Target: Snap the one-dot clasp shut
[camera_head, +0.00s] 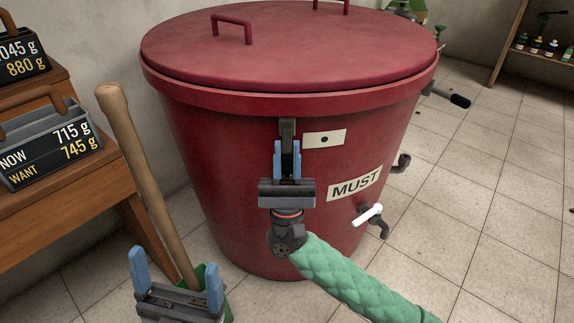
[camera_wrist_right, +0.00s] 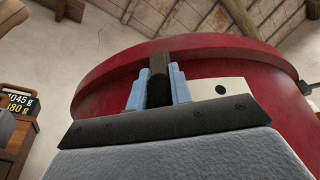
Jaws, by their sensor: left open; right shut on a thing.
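The one-dot clasp (camera_head: 287,130) is a dark strip on the front of the red vat (camera_head: 230,140), just below the lid rim. A white label with one black dot (camera_head: 324,139) sits to its right. My right gripper (camera_head: 287,160) is shut on the clasp, with its blue fingers on either side of the dark lever. In the right wrist view the dark clasp (camera_wrist_right: 159,78) stands between the fingers, and the dot label (camera_wrist_right: 221,90) shows to the right. My left gripper (camera_head: 176,275) is open and empty at the lower left. The clasp's lower end is hidden by my gripper.
The red lid (camera_head: 300,45) covers the vat. A tap with a white handle (camera_head: 368,214) and a "MUST" label (camera_head: 354,184) are on its front. A wooden pole (camera_head: 140,170) stands left, near scales (camera_head: 45,140) on a wooden stand. Tiled floor (camera_head: 500,200) is clear right.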

